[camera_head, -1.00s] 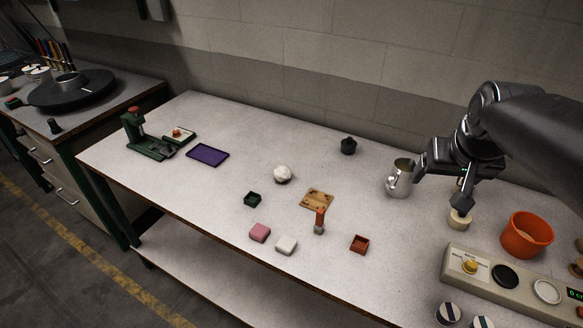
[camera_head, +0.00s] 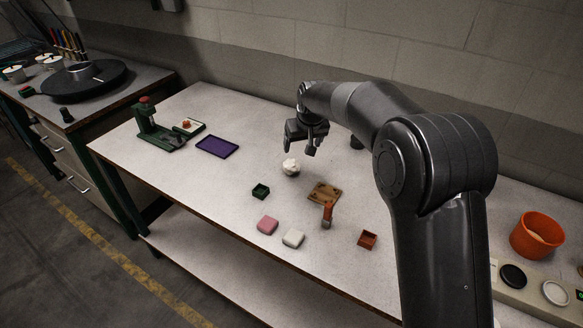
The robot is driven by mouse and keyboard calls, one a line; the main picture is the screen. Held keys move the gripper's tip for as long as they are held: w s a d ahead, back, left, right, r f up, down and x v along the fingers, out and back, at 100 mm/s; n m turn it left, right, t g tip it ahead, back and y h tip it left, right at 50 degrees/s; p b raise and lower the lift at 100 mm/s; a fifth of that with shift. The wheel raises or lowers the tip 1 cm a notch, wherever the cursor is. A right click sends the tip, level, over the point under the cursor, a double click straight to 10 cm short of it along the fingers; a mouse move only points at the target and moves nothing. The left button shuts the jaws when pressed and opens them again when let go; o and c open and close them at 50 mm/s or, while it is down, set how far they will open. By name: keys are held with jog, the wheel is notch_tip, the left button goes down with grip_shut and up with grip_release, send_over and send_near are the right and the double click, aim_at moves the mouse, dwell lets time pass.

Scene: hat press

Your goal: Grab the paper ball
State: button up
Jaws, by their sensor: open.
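The paper ball (camera_head: 291,168) is a small white crumpled ball resting on the light grey table, near its middle. My gripper (camera_head: 301,150) hangs just above and behind the ball in the picture, with its fingers pointing down. The fingers are apart and nothing is between them. The ball is in plain view below the fingers; I cannot tell the exact gap between them.
A small dark green box (camera_head: 260,191) and a wooden board (camera_head: 323,193) lie near the ball. Pink (camera_head: 268,225) and white (camera_head: 293,238) blocks sit in front. A purple tray (camera_head: 217,147) and green press (camera_head: 158,130) stand left. An orange pot (camera_head: 537,235) stands right.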

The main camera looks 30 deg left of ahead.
aim_at(293, 164)
jog(key=a+f, duration=0.1)
jog(key=f, duration=0.1)
jog(key=a+f, duration=0.1)
jog(key=f, duration=0.1)
jog(key=w+a+f, duration=0.1)
jog(key=a+f, duration=0.1)
jog(key=f, duration=0.1)
jog(key=x, duration=0.5)
jog(key=shift+s+d+f, duration=0.2)
jog(key=shift+d, duration=0.15)
jog(key=c, duration=1)
jog(key=shift+c, duration=0.2)
jog(key=shift+r, duration=0.1)
